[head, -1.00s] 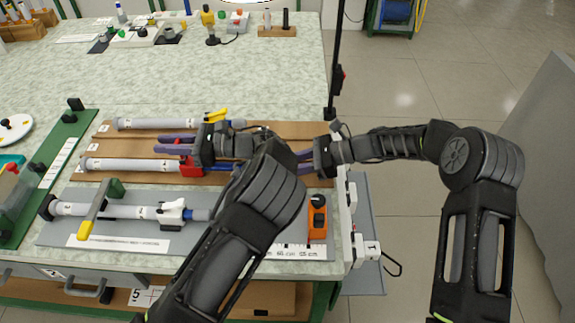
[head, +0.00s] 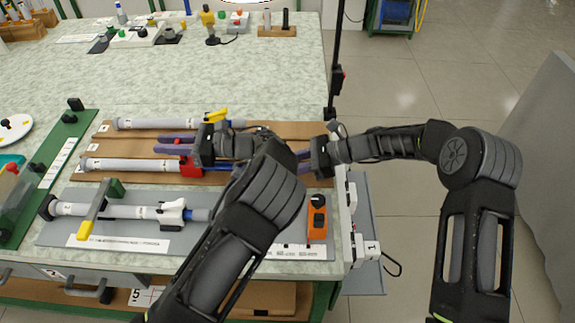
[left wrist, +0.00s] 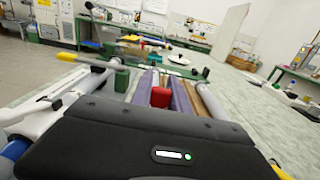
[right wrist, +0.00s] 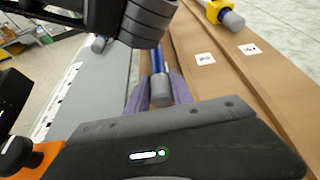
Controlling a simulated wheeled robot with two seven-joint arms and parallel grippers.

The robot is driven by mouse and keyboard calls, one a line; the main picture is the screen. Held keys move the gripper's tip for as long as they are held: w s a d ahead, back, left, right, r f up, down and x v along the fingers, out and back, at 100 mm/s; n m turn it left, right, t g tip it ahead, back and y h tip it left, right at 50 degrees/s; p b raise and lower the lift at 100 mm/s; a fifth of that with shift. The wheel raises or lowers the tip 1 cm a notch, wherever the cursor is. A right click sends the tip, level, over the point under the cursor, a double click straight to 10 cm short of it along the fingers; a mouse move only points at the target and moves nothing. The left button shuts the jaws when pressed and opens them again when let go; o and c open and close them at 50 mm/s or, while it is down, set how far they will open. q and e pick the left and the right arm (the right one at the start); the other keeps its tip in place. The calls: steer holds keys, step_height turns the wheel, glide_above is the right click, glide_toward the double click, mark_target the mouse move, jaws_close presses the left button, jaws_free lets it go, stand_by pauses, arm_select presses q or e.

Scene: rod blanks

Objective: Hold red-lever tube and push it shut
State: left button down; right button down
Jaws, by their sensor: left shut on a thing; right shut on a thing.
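The red-lever tube (head: 128,164) is a pale grey tube lying along a brown board, with a red lever clamp (head: 190,168) at its right end. A blue rod (right wrist: 156,60) with a grey end (right wrist: 161,90) belongs to its right side. My left gripper (head: 168,144) is shut on the tube by the red lever; the lever (left wrist: 160,97) shows between its purple fingers in the left wrist view. My right gripper (head: 302,162) is shut on the rod's grey end. My left arm hides most of the rod in the head view.
A yellow-lever tube (head: 165,123) lies behind. A white-lever tube (head: 130,211) lies in front on a grey plate (head: 60,232), with a yellow-handled clamp (head: 92,215). An orange block (head: 317,222) stands at the front right.

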steer(key=a, duration=0.4)
steer(key=c, duration=1.4)
jaws_free()
steer(key=shift+d, duration=0.1)
steer(key=v, duration=1.2)
steer(key=shift+d, duration=0.1)
steer(key=shift+c, duration=0.4)
